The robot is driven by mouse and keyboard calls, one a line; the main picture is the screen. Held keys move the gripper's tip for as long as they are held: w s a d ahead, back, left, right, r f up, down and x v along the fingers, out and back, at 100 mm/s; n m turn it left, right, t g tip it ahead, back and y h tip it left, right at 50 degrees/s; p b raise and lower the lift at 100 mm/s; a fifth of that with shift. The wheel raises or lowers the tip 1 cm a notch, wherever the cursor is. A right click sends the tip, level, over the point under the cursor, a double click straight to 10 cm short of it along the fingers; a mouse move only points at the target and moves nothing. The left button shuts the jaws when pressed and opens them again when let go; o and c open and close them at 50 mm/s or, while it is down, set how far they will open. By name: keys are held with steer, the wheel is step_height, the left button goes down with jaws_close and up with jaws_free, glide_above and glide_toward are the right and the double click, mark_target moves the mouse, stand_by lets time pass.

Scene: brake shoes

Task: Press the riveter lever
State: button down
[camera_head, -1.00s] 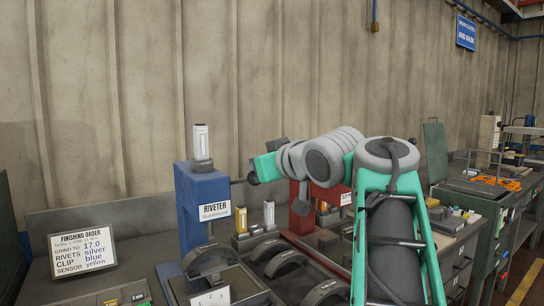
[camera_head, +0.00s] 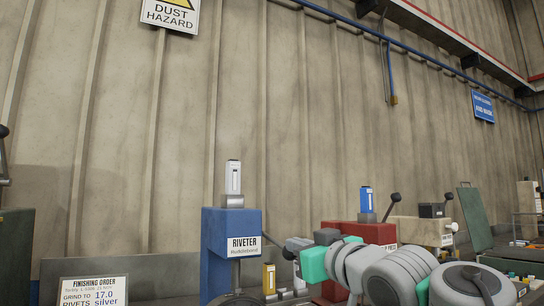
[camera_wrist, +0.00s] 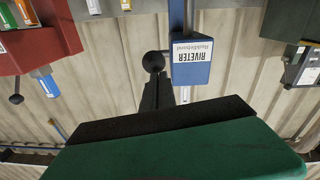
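The riveter (camera_head: 231,262) is a blue post with a "RIVETER" label and a silver-white cartridge (camera_head: 233,178) upright on top. Its thin dark lever (camera_head: 274,242) slants down to the right, ending in a black knob (camera_head: 288,254). My gripper (camera_head: 297,243) is right beside the knob; I cannot tell whether they touch. In the wrist view the riveter (camera_wrist: 190,72) appears upside down, with the black knob (camera_wrist: 153,62) beside it. A large green and black part of my gripper fills the bottom there, so its opening is unclear.
A red press (camera_head: 357,234) with a blue cartridge (camera_head: 366,200) stands right of the riveter, partly behind my arm. A yellow cartridge (camera_head: 269,279) stands between them. The finishing-order sign (camera_head: 93,288) is at lower left.

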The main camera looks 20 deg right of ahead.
steer(key=shift+w+d+f, duration=0.15)
steer(key=shift+f, duration=0.25)
steer(key=shift+w+d+f, duration=0.1)
steer(key=shift+f, duration=0.3)
step_height(320, 180, up, 5)
steer(key=s+p, duration=0.2)
steer(key=p, duration=0.1)
steer(key=s+f+b, duration=0.2)
steer(key=s, duration=0.8)
steer(key=shift+d+f, duration=0.15)
steer(key=shift+d, duration=0.25)
